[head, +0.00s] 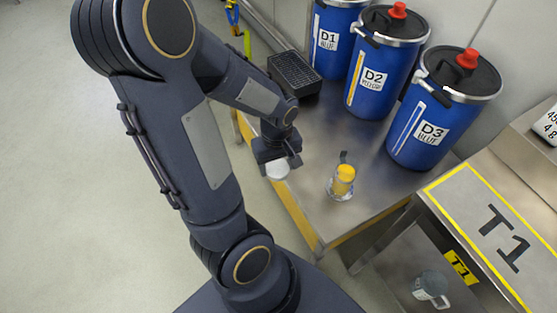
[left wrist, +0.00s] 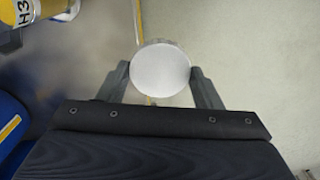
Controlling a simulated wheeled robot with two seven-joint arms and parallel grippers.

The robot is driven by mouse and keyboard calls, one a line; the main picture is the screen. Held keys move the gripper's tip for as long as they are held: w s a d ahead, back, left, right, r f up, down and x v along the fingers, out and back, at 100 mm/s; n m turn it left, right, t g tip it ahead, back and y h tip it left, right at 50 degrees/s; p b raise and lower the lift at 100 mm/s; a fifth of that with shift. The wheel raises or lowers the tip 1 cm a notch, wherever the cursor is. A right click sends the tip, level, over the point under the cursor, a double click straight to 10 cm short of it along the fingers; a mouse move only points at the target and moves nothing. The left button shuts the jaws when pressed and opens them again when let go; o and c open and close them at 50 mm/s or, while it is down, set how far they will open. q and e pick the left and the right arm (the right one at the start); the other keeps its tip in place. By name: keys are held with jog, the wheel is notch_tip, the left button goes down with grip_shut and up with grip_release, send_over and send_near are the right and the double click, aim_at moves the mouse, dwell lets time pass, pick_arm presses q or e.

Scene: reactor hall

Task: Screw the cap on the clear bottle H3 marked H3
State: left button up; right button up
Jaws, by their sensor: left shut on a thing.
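The clear bottle H3 (head: 343,182), with yellow contents, stands upright on the steel table. Part of it shows at the upper left of the left wrist view (left wrist: 42,12), with its H3 label. My left gripper (head: 281,163) is shut on a round, pale silver-white cap (head: 277,172). The cap sits between the two fingers in the left wrist view (left wrist: 160,72). The gripper holds it left of the bottle, apart from it, near the table's front edge. The bottle's mouth is hard to make out. My right gripper is in neither view.
Blue drums D1 (head: 328,62), D2 (head: 360,90) and D3 (head: 410,155) stand along the back. Bare table lies around the bottle.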

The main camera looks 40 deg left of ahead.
pick_arm(q)
jog(key=w+d+r+m, duration=0.2)
jog(key=w+d+m, duration=0.4)
jog(key=w, duration=0.3)
jog(key=w+d+r+m, duration=0.3)
jog(key=w+d+m, duration=0.3)
jog(key=w, duration=0.3)
jog(key=shift+w+d+r+m, duration=0.15)
jog(key=shift+d+r+m, duration=0.05)
jog(key=shift+m, duration=0.4)
